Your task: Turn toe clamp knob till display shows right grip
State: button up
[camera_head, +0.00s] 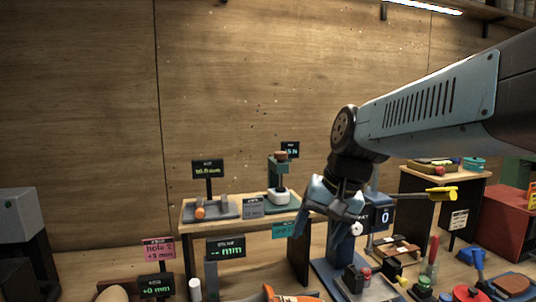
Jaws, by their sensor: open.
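My gripper (328,228) hangs from my arm near the middle right, pointing down, with its fingers apart and nothing visible between them. It is in front of and to the right of the small wooden bench. On the bench, a grey clamp-like fixture (226,207) has an orange knob (200,213) at its front, with a dark display (208,169) reading about "10.0 mm" behind it. A green press-like stand (278,172) with a brown top and white base stands to its right. A small display (290,149) behind it is partly hidden. I cannot tell which is the toe clamp.
Displays reading "-- mm" (226,248), "+0 mm" (156,286) and "0" (384,216), and a pink sign (159,248), stand around the bench. A blue column stand (341,258) is below my gripper. Tools crowd the lower right. A red box (507,222) is far right.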

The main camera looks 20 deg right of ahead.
jog(key=w+r+m+g+y, duration=0.2)
jog(key=w+m+y, duration=0.2)
jog(key=w+m, duration=0.1)
jog(key=m+t+y, duration=0.5)
jog(key=m+y, duration=0.6)
jog(key=m, duration=0.2)
send_near(281, 152)
jog(key=x, duration=1)
jog(key=shift+w+f, duration=0.15)
jog(key=c, duration=0.9)
jog(key=shift+n+g, duration=0.3)
jog(key=shift+n, duration=0.1)
jog(key=shift+c, duration=0.2)
